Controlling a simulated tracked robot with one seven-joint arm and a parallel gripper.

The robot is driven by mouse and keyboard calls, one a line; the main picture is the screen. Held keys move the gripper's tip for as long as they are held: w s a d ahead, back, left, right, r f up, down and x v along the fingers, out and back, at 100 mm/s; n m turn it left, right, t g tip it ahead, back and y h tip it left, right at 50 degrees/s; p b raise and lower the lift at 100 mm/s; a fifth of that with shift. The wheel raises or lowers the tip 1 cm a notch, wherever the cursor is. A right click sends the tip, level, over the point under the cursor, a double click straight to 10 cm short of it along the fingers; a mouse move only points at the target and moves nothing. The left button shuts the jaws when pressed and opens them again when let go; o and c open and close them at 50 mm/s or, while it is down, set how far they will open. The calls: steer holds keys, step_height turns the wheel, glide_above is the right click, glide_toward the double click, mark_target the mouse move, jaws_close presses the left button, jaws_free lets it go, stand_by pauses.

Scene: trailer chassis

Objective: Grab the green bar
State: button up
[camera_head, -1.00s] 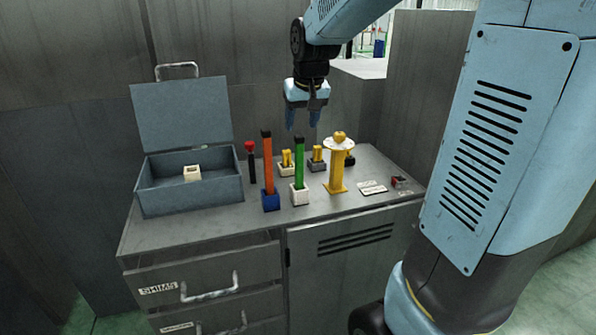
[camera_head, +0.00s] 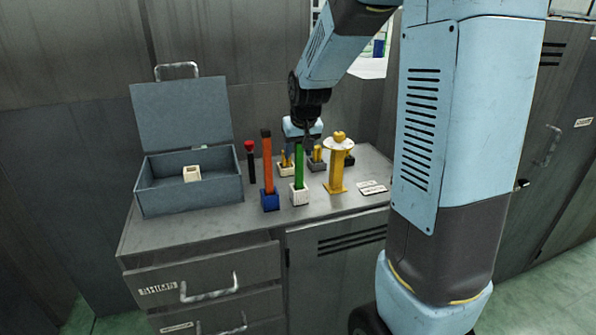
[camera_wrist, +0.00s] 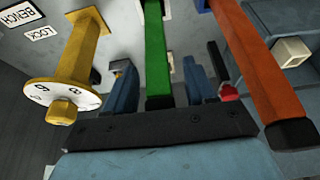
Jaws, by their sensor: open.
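The green bar (camera_head: 299,167) stands upright in a white holder (camera_head: 299,194) on the cabinet top. My gripper (camera_head: 300,154) is low over the cabinet, pointing down at the bar's upper end, with its fingers apart. In the wrist view the green bar (camera_wrist: 157,55) runs between the two open blue fingers, with a gap on either side. I cannot tell the exact depth between fingers and bar.
An orange bar (camera_head: 267,162) in a blue holder (camera_head: 270,201) stands close left. A yellow post with a white disc (camera_head: 338,160) stands close right. An open blue-grey box (camera_head: 200,200) holding a white block (camera_head: 191,174) sits left.

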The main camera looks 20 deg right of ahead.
steer(key=shift+f, duration=0.1)
jaws_close()
stand_by(0.5)
